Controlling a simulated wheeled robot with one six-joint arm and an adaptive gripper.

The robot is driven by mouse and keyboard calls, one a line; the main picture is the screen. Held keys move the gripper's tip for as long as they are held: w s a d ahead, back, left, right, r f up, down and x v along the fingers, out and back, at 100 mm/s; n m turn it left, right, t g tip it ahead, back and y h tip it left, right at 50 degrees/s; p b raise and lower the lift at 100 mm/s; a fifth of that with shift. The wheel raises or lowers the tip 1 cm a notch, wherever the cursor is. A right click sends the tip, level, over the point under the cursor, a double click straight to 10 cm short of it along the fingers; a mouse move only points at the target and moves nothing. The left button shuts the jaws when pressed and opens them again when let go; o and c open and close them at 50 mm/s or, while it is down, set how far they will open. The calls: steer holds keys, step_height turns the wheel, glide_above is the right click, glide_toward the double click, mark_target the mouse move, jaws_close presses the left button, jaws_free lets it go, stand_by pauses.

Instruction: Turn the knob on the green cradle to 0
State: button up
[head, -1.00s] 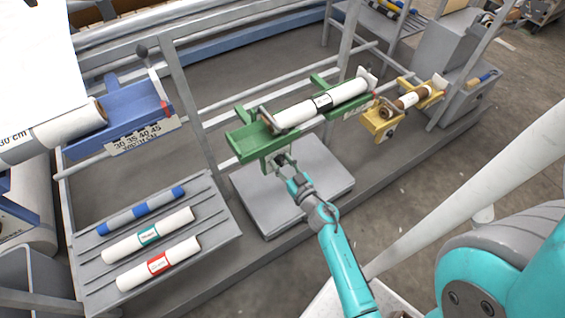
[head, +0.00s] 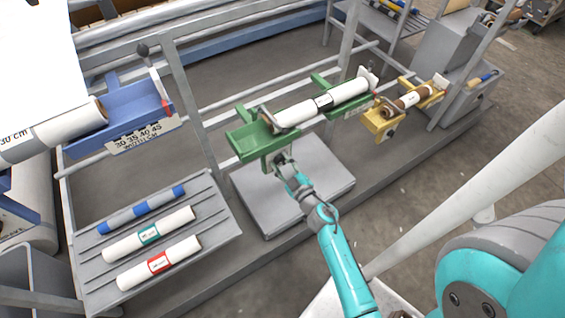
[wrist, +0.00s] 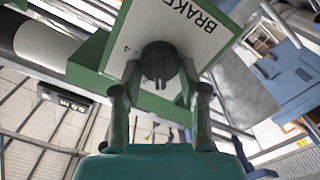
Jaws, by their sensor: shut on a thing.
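In the wrist view the cradle's green frame (wrist: 88,52) surrounds a white plate (wrist: 192,30) marked "BRAKE", with a "4" visible left of the knob. The dark round knob (wrist: 159,62) is on this plate. My gripper (wrist: 160,85) has a finger on each side of the knob and is shut on it. In the head view my gripper (head: 280,163) is at the cradle's front face and hides the knob. Other dial numbers are not readable.
A yellow cradle (head: 381,121) with a small roll stands to the right. A blue cradle (head: 120,105) with a width scale is at left. A grey rack (head: 90,243) holds several rolls. A grey platform (head: 262,200) lies below the green cradle.

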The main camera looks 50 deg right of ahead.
steer(key=n, duration=0.9)
steer(key=shift+w+a+f, duration=0.15)
steer(key=shift+a, duration=0.1)
steer(key=shift+n, duration=0.3)
steer(key=o, duration=1.1)
steer(key=shift+f, duration=0.1)
steer(key=v, duration=1.2)
